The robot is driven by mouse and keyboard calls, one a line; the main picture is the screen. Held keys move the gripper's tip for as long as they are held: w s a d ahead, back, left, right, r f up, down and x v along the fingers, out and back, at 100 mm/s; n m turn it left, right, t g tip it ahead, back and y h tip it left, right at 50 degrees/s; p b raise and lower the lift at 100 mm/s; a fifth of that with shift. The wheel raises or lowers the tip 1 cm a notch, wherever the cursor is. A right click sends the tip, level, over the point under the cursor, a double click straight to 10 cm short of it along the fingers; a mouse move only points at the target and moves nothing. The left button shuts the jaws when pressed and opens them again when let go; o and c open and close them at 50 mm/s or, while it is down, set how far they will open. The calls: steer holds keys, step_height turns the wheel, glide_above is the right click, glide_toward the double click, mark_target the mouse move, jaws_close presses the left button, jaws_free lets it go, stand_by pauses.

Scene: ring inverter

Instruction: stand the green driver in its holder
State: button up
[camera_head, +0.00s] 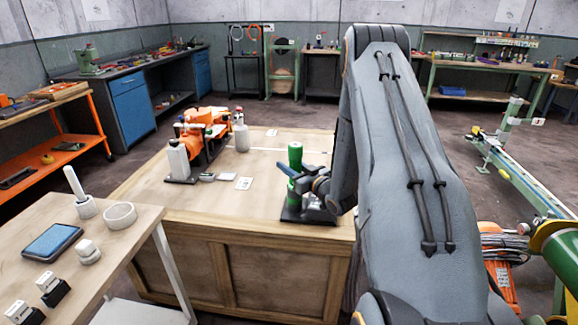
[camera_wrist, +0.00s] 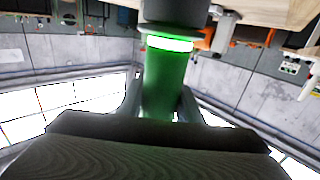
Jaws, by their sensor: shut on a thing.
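The green driver (camera_head: 295,156) stands about upright over the black holder (camera_head: 300,217) near the front of the wooden bench. My gripper (camera_head: 303,186) reaches in from the right and is shut around the driver's green body. In the wrist view, which is upside down, the driver (camera_wrist: 163,75) is between my two fingers, with a bright green ring near a dark round part at the top. My gripper and arm hide part of the holder. I cannot tell whether the driver's lower end is seated in it or just above it.
The wooden bench (camera_head: 235,200) also bears an orange machine (camera_head: 205,130), white bottles (camera_head: 178,160) and small white cards (camera_head: 244,183) to the left. A side table (camera_head: 110,250) with a tablet (camera_head: 52,242) stands at front left. The bench between cards and holder is clear.

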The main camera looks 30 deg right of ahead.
mark_target(299, 172)
steer(key=o, duration=1.3)
steer(key=shift+f, duration=0.1)
steer(key=shift+s+f, duration=0.1)
steer(key=s, duration=0.2)
steer(key=s+d+b, duration=0.1)
steer(key=s, duration=0.4)
steer(key=shift+s+d+b, duration=0.25)
steer(key=shift+b, duration=0.1)
